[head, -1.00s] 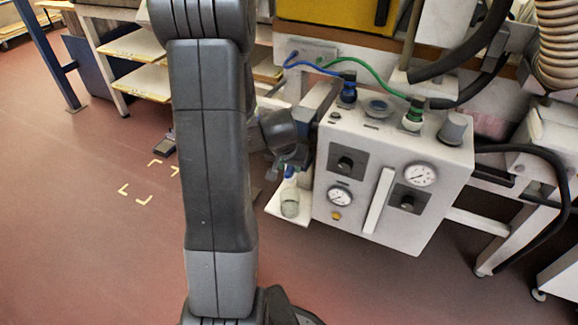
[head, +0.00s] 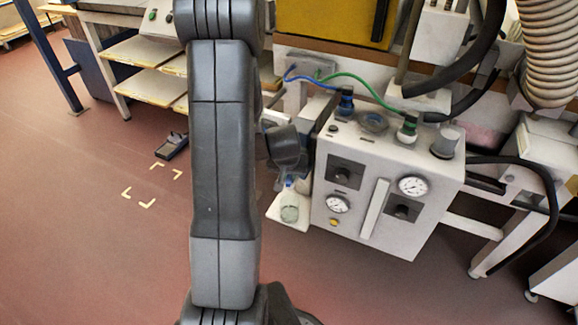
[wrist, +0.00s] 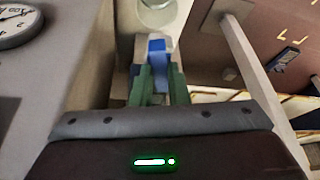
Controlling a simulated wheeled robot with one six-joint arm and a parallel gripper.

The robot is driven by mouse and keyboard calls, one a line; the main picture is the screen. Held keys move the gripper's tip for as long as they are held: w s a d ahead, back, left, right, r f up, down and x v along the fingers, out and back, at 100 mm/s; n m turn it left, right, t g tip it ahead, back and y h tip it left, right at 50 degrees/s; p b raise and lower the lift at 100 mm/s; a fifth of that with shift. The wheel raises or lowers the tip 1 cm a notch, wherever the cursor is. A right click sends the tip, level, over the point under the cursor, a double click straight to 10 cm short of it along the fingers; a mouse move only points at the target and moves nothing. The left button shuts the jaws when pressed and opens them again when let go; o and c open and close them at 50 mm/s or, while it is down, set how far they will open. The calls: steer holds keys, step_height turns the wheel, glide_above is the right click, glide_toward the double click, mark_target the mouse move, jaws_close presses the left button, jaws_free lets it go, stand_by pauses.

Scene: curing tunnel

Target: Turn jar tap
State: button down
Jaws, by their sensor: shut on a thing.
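A clear jar (head: 289,207) stands on a small white shelf (head: 277,211) at the left side of a white control box. Its blue tap (head: 289,182) is small and partly hidden by my wrist in the head view. In the wrist view the blue tap (wrist: 157,48) sits between the green fingers of my gripper (wrist: 157,80), which are shut on it. The jar (wrist: 157,12) shows just beyond, cut off by the top edge. In the head view my gripper is hard to make out beside the tap. The tap's exact turn angle is unclear.
The white control box (head: 360,225) with gauges and knobs stands close to the right of the jar. Blue and green hoses (head: 360,85) run above it. A foot pedal (head: 172,146) and yellow corner marks (head: 140,197) are on the open red floor to the left.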

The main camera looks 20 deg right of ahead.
steer(key=shift+w+d+r+n+p, duration=0.2)
steer(key=shift+r+n+p, duration=0.25)
steer(key=shift+p, duration=2.7)
steer(key=n+p, duration=0.1)
steer(key=p, duration=0.3)
steer(key=shift+y, duration=0.3)
steer(key=shift+s+p, duration=0.1)
steer(key=shift+p, duration=0.5)
steer(key=shift+f+n+p, duration=0.1)
steer(key=shift+n+p, duration=0.15)
steer(key=shift+p, duration=0.2)
steer(key=shift+f+t+p, duration=0.15)
steer(key=shift+t+p, duration=0.15)
steer(key=shift+n, duration=0.3)
steer(key=shift+f, duration=0.1)
steer(key=c, duration=1.4)
jaws_free()
steer(key=shift+s, duration=0.1)
